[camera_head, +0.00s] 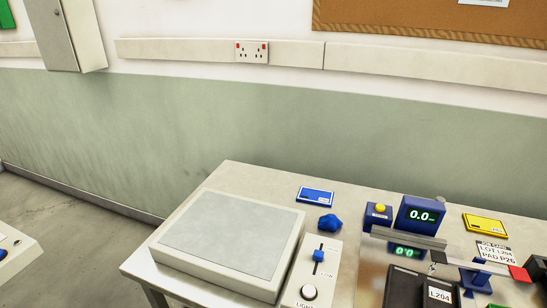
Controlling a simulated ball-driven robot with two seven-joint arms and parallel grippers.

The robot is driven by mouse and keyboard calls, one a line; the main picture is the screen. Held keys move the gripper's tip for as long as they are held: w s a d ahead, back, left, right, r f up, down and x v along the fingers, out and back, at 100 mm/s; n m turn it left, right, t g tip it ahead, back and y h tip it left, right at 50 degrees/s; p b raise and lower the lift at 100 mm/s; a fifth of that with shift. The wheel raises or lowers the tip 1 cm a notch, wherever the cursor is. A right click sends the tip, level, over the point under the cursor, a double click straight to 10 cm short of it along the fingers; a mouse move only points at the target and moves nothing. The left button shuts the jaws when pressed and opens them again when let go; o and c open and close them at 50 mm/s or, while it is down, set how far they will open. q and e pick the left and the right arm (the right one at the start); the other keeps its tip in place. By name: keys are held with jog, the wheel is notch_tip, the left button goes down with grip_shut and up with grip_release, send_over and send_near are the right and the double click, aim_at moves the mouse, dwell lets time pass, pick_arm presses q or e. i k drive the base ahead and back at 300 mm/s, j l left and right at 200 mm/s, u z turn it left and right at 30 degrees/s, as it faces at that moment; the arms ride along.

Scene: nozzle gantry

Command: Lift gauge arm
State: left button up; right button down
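A long metal bar (420,249), which looks like the gauge arm, lies across the right of the bench at a slight slant. Its right end has a red tip (519,273). Behind its left part stands a blue gauge display (421,214) reading 0.0. A blue box with a yellow button (380,209) is just left of the display. A blue bracket-like part (475,279) sits under the bar's right half. A dark block labelled L204 (405,287) lies in front of the bar. Neither of my grippers is in view.
The bench (240,175) carries a large pale flat-topped box (225,238) at left and a control panel with a blue slider (319,256). A blue card (315,196), a blue knob-like piece (329,223), a yellow card (485,224) and a printed lot card (494,252) lie around.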

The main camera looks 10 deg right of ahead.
aim_at(515, 272)
jog(key=z, duration=1.8)
jog(key=i+l+z, duration=0.1)
jog(key=l+z, duration=0.15)
jog(key=l, duration=0.15)
jog(key=i+l+z, duration=0.1)
jog(key=l+z, duration=0.2)
jog(key=i+l+z, duration=0.25)
jog(key=l, duration=0.2)
jog(key=k, duration=0.1)
